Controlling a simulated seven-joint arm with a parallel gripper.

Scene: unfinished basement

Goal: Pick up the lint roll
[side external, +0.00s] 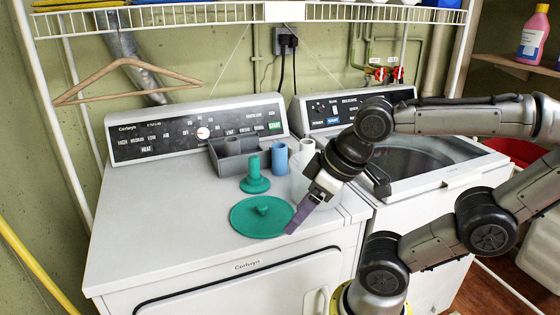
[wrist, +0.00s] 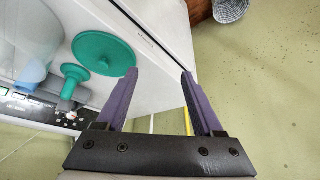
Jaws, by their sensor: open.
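No object is plainly marked as the lint roll; a short blue cylinder (side external: 280,159) stands upright on the left washer, but I cannot tell if it is the roll. A green piece with an upright stem on a round base (side external: 255,184) stands in front of it and also shows in the wrist view (wrist: 74,72). A flat green disc with a small knob (side external: 258,222) lies nearer the front edge; it also shows in the wrist view (wrist: 103,48). My gripper (side external: 292,228), with purple fingers, is above the washer, right of the disc. In the wrist view my gripper (wrist: 160,74) is open and empty.
A pale, translucent container (side external: 298,186) stands beside my gripper, partly hidden by it. A grey open box (side external: 226,160) sits by the control panel. A clothes hanger (side external: 125,82) hangs at left. The left part of the white washer top (side external: 150,220) is clear.

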